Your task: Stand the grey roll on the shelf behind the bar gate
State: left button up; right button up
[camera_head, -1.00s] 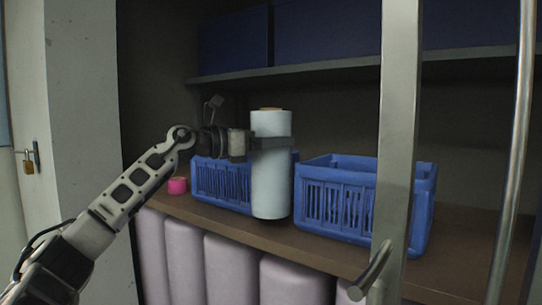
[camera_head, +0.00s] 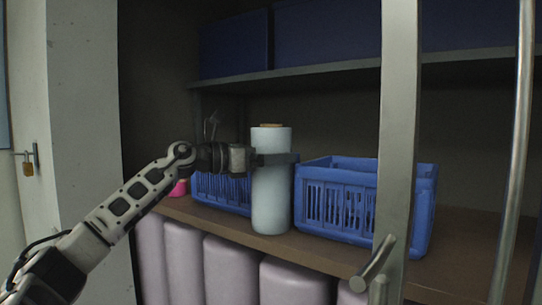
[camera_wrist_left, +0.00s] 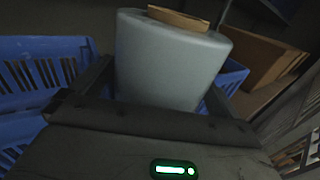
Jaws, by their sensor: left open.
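The grey roll (camera_head: 271,190), pale with a brown core, is upright at the front of the brown shelf (camera_head: 460,262), between two blue crates. Its base appears to rest on the board near the front edge. My left gripper (camera_head: 279,160) is open, with its fingers around the roll's upper part. In the left wrist view the roll (camera_wrist_left: 168,62) stands between the two fingers; I cannot tell whether they touch it. The bar gate (camera_head: 398,130) shows as upright metal bars in front of the shelf, right of the roll. My right gripper is not in view.
The right blue crate (camera_head: 335,205) is close beside the roll. The left blue crate (camera_head: 222,190) is partly hidden behind my arm and the roll. A pink object (camera_head: 179,188) sits at the shelf's left. An upper shelf (camera_head: 310,73) with dark blue boxes hangs above.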

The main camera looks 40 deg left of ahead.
pick_arm(q)
jog(key=b+v, duration=1)
jog(key=v, duration=0.2)
jog(key=shift+b, duration=0.35)
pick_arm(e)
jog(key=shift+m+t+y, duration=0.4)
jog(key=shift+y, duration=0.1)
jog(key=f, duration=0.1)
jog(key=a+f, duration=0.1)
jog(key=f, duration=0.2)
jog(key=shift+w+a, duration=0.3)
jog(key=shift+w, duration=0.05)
pick_arm(q)
jog(key=shift+r, duration=0.1)
